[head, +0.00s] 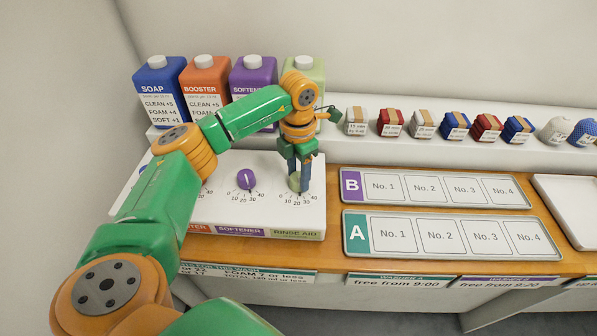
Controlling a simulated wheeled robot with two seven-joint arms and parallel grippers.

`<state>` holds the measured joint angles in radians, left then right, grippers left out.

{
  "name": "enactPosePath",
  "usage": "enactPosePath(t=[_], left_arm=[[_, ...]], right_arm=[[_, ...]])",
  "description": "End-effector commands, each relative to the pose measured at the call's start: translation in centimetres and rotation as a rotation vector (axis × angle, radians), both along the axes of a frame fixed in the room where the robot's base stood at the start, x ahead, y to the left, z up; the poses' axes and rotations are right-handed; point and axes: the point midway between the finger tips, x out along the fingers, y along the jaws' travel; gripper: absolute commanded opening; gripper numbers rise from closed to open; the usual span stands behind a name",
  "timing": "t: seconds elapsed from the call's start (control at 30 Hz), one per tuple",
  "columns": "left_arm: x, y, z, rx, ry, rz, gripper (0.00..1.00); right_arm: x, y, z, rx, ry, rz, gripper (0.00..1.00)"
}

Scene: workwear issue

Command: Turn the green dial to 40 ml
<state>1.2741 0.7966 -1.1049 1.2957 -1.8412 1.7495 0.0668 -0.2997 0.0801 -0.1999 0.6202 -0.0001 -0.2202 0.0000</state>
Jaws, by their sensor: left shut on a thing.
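The green dial (295,182) is on the right of the white dosing panel (270,213), above the label RINSE AID. Its scale shows marks from 10 to 40. My left gripper (298,186) points straight down over it and is shut on it. The fingers cover most of the dial, so I cannot tell where its pointer stands. My right gripper is not in view.
A purple dial (246,179) sits left of the green one. My left arm hides the panel's left part. Soap (160,85), booster, softener and pale green bottles stand behind. Trays B (435,203) and A (450,257) lie right. Folded bundles line the back shelf.

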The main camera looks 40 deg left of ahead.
Motion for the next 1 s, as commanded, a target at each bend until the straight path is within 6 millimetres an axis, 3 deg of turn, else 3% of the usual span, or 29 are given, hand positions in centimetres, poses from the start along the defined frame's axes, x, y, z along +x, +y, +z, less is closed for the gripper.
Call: enactPosePath(t=[0.5,1.0], left_arm=[[-0.06,-0.02,-0.04,0.001,0.003,0.455,0.00],[-0.06,-0.05,-0.09,0.000,0.003,0.683,0.00]], right_arm=[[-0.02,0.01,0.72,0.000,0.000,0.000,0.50],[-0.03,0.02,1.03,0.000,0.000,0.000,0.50]])
